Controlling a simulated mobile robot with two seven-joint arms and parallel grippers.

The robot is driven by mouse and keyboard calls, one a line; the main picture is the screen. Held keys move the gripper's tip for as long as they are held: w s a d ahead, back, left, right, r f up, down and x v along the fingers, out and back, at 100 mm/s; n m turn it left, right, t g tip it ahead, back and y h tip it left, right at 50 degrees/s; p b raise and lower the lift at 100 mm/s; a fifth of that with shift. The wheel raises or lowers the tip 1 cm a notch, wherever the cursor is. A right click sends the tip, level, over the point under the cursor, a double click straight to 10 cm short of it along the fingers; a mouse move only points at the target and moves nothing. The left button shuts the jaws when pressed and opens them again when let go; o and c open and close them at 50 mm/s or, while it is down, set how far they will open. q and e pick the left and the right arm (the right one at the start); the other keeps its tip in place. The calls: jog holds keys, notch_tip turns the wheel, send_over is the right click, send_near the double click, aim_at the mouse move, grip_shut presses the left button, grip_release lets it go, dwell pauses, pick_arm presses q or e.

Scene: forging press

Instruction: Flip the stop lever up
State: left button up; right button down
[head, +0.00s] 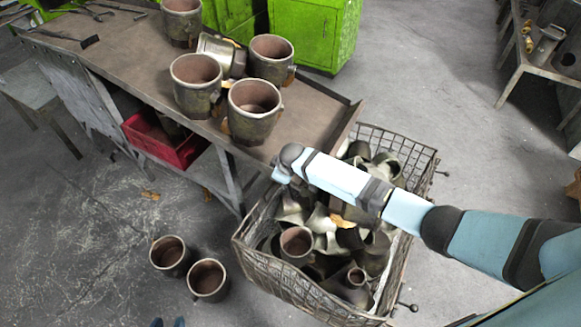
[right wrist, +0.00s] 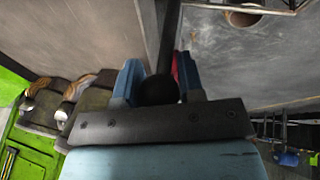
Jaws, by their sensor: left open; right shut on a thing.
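The stop lever (right wrist: 170,40) shows in the right wrist view as a dark rod with a round black knob (right wrist: 158,91) at its near end. My right gripper (right wrist: 158,75) is shut on it, with a blue finger on each side of the knob. In the head view my right arm comes in from the right and ends at the near corner of the workbench, above the wire basket; its fingers and the lever are hidden there.
The workbench (head: 120,60) carries several metal pots (head: 255,112). The wire basket (head: 275,278) beside it is full of metal parts. Two pots (head: 208,280) stand on the floor. A red crate (head: 170,140) sits under the bench. A green cabinet (head: 315,35) stands behind.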

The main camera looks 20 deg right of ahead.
jog(key=w+a+f+g+h+b, duration=0.1)
jog(key=g, duration=0.1)
jog(key=w+a+f+g+h+b, duration=0.1)
jog(key=w+a+h, duration=0.1)
jog(key=shift+f+n+g, duration=0.3)
jog(key=shift+g, duration=0.1)
dwell(0.4)
jog(key=c, duration=0.8)
grip_release()
jog(key=shift+w+f, duration=0.1)
jog(key=shift+f, duration=0.05)
jog(key=shift+o, duration=0.2)
jog(key=p+v, duration=0.2)
jog(key=v, duration=1.2)
jog(key=shift+a, duration=0.2)
